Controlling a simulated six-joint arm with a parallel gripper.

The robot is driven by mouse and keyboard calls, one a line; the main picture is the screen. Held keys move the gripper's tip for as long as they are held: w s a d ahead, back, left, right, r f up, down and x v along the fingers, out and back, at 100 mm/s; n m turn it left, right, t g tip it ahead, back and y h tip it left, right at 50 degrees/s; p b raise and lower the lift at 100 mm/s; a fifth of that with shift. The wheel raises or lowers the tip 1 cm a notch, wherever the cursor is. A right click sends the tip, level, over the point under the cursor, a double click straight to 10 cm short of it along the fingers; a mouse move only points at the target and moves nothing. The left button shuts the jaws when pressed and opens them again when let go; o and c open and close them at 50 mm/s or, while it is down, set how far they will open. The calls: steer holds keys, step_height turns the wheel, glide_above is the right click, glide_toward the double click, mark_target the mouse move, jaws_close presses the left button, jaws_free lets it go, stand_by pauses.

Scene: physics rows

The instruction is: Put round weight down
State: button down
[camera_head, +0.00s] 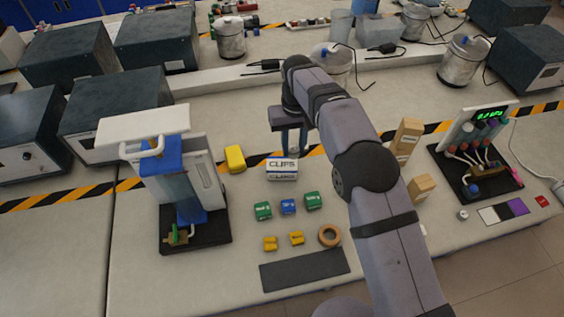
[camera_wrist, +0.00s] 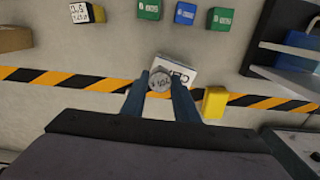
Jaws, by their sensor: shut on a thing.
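The round weight (camera_wrist: 160,82) is a small grey disc with markings on its face. My gripper (camera_wrist: 160,88) is shut on it, one dark finger on each side. In the wrist view the weight overlaps the white, dark-lettered box (camera_wrist: 178,72), so the gap between them is hard to judge. In the head view my gripper (camera_head: 292,145) points down just behind this box (camera_head: 282,170), near the striped tape, and the weight is hard to make out there.
Green and blue blocks (camera_head: 288,206) stand in front of the box, with small yellow blocks (camera_head: 270,243) and a tan ring (camera_head: 329,236) nearer. A yellow block (camera_head: 235,158) is left. Wooden blocks (camera_head: 421,188) stand right of my arm. A dark mat (camera_head: 305,270) lies bare in front.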

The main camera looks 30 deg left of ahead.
mark_target(295, 158)
steer(key=shift+w+a+r+m, duration=0.2)
steer(key=shift+r+m, duration=0.05)
steer(key=shift+r, duration=0.45)
steer(key=shift+w+a+r+m, duration=0.2)
steer(key=shift+r+m, duration=0.05)
steer(key=shift+r, duration=0.45)
steer(key=shift+r+m, duration=0.6)
steer(key=shift+r, duration=0.3)
steer(key=shift+s+d+r+m, duration=0.15)
steer(key=shift+d+m, duration=0.05)
steer(key=shift+m, duration=0.1)
steer(key=shift+s+d+m, duration=0.55)
steer(key=shift+d+m, duration=0.05)
steer(key=shift+m, duration=0.1)
steer(key=shift+s+d+m, duration=0.1)
steer(key=shift+m, duration=0.4)
steer(key=shift+f+p, duration=1.55)
steer(key=shift+f, duration=3.55)
